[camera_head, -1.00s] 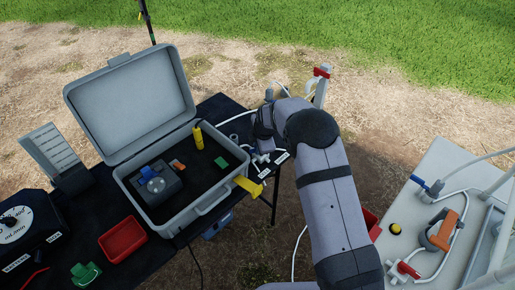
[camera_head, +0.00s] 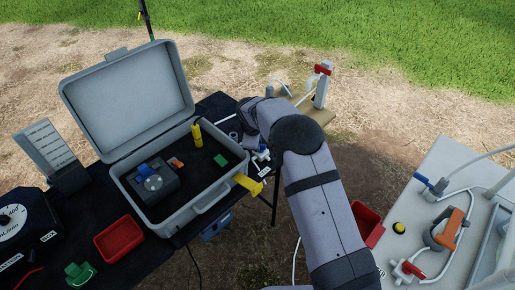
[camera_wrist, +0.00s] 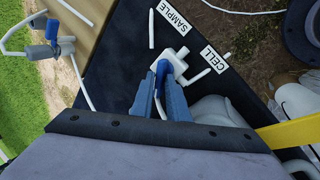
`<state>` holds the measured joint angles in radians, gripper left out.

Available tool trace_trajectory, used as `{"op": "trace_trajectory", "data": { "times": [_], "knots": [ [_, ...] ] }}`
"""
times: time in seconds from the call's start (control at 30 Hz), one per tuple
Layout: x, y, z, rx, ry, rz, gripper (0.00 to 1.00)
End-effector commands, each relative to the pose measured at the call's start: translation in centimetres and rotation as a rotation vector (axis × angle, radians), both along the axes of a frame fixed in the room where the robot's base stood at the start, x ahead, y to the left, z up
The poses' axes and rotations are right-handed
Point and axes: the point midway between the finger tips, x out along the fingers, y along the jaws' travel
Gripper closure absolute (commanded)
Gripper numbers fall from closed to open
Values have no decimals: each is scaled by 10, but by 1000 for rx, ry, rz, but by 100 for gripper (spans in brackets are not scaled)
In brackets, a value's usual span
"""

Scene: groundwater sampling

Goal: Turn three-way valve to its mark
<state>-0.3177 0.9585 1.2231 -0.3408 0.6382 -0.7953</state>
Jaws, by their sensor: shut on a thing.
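The three-way valve is a small white fitting (camera_wrist: 179,62) on the dark table in the wrist view, with short white tube stubs. Its blue handle (camera_wrist: 162,69) sits between my fingertips. My gripper (camera_wrist: 161,88) is shut on this handle, and the fingers hide part of it. White labels reading SAMPLE (camera_wrist: 174,16) and CELL (camera_wrist: 214,59) lie beside the valve. In the head view the valve (camera_head: 262,156) shows small and white at the table's right end, beside my arm; my fingertips are hidden there. I cannot make out the mark itself.
An open grey case (camera_head: 205,200) with a yellow latch stands left of the valve. A red tray (camera_head: 118,238) is at left, a pale bench (camera_head: 420,205) at right.

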Motion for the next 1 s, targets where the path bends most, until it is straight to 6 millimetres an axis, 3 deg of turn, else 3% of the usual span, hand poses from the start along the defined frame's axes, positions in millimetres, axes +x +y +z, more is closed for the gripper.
{"op": "trace_trajectory", "data": {
  "times": [0.33,0.7,1.0],
  "knots": [
    [0,0,-3,0,2,-43,100],
    [6,1,-2,-2,2,-411,100],
    [7,1,-1,-1,2,-504,100]
  ]
}}
